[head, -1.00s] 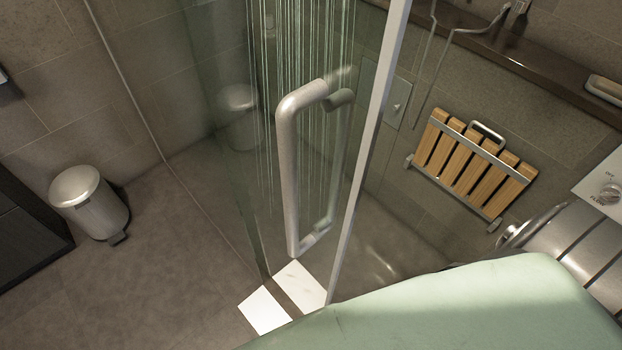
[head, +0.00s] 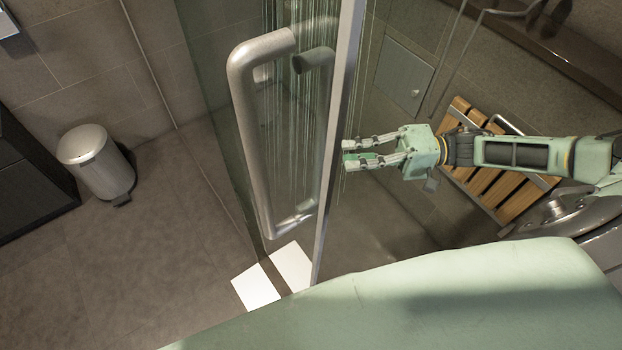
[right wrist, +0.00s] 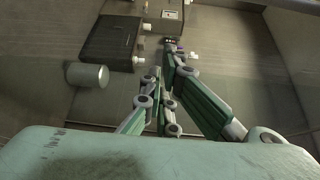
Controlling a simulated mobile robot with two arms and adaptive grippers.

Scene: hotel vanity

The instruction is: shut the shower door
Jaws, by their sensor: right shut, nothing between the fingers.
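The glass shower door (head: 222,150) stands open in the head view, with a pale metal edge strip (head: 338,140) on its right side. A large metal bar handle (head: 243,130) is fixed to it left of that strip. My right gripper (head: 346,152) is just right of the edge strip, pointing left, shut with nothing between its fingers. I cannot tell whether its fingertips touch the door. The gripper's fingers (right wrist: 165,100) also show in the right wrist view. My left gripper is not in view.
A metal pedal bin (head: 98,165) stands on the floor at left beside a dark cabinet (head: 30,190). A folding wooden slat seat (head: 480,180) is on the wall behind my right arm. The floor between bin and door is clear.

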